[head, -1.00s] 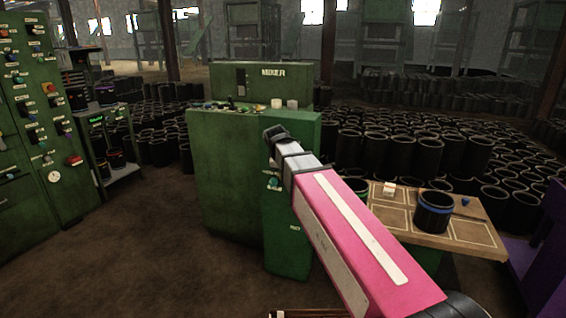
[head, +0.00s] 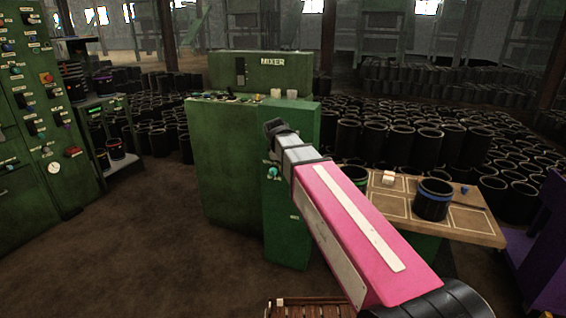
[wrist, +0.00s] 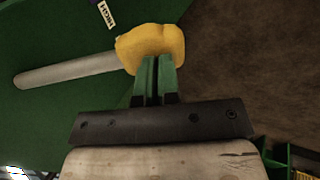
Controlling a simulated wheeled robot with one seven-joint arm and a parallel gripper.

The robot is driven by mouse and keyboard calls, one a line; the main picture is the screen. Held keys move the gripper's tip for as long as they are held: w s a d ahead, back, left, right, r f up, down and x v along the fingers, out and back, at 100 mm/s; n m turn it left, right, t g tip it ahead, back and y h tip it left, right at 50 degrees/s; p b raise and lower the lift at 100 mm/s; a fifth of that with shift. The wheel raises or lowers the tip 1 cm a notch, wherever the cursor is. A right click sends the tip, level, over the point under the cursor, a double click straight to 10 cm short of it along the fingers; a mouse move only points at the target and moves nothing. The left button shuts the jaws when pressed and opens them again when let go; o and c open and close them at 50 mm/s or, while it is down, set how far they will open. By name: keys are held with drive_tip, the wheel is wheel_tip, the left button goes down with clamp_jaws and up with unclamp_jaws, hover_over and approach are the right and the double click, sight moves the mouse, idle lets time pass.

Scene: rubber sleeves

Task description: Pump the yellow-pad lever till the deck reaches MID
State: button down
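In the wrist view the yellow pad (wrist: 152,45) sits at the end of a pale rod-like lever (wrist: 68,71), in front of a green panel. My gripper (wrist: 157,62) has its two green fingers close together, with the tips right at the pad's lower edge. The pad is wider than the fingers and is not between them. I cannot tell whether the tips press on it. A label reading HIGH (wrist: 105,14) is on the panel above the lever. No MID mark and no deck can be made out. In the head view my pink arm hides the lever and pad.
The green MIXER machine (head: 228,165) stands ahead. A wooden-topped table (head: 467,226) at right carries a black sleeve with a blue band (head: 433,199). A green control cabinet (head: 35,130) is at left. A slatted wooden thing (head: 310,308) lies at the bottom edge. Brown floor is clear at left.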

drive_tip(key=s+v, duration=0.1)
drive_tip(key=v, duration=1.2)
drive_tip(key=shift+s+a, duration=0.2)
drive_tip(key=shift+s, duration=0.05)
drive_tip(key=shift+r, duration=0.1)
idle(0.4)
drive_tip(key=w+d+r+g+y, duration=0.1)
drive_tip(key=w+r+g, duration=0.3)
drive_tip(key=r, duration=0.8)
drive_tip(key=w+d, duration=0.1)
drive_tip(key=w, duration=0.1)
drive_tip(key=shift+w+r+g+y, duration=0.2)
drive_tip(key=shift+w+g+y, duration=0.2)
drive_tip(key=shift+d, duration=0.15)
wheel_tip(320, 180, down, 14)
drive_tip(key=shift+f, duration=0.1)
